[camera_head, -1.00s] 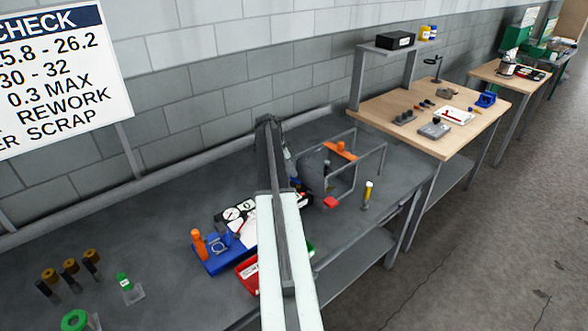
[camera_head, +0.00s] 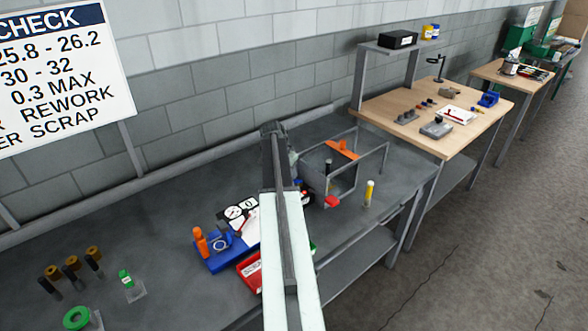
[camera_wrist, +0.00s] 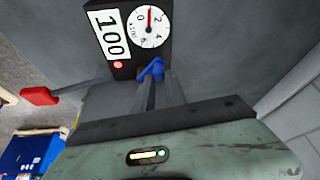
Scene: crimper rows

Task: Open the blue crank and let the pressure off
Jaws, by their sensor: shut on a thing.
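In the wrist view the blue crank (camera_wrist: 152,70) sits just below a black block with a round white dial (camera_wrist: 148,27). My gripper (camera_wrist: 157,79) is shut on the crank, its two grey fingers reaching up to it. The dial's red needle points up in the picture; its exact reading is too small to tell. Beside the dial is a white label (camera_wrist: 110,36) reading 100, with a small red dot below it. In the head view my arm hides the gripper and most of the block.
A grey wire frame with an orange piece (camera_head: 342,149) and a red block (camera_head: 332,201) stands right of my arm, near a yellow-topped post (camera_head: 369,193). Left are a blue fixture (camera_head: 226,254) and a red tray (camera_head: 249,275).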

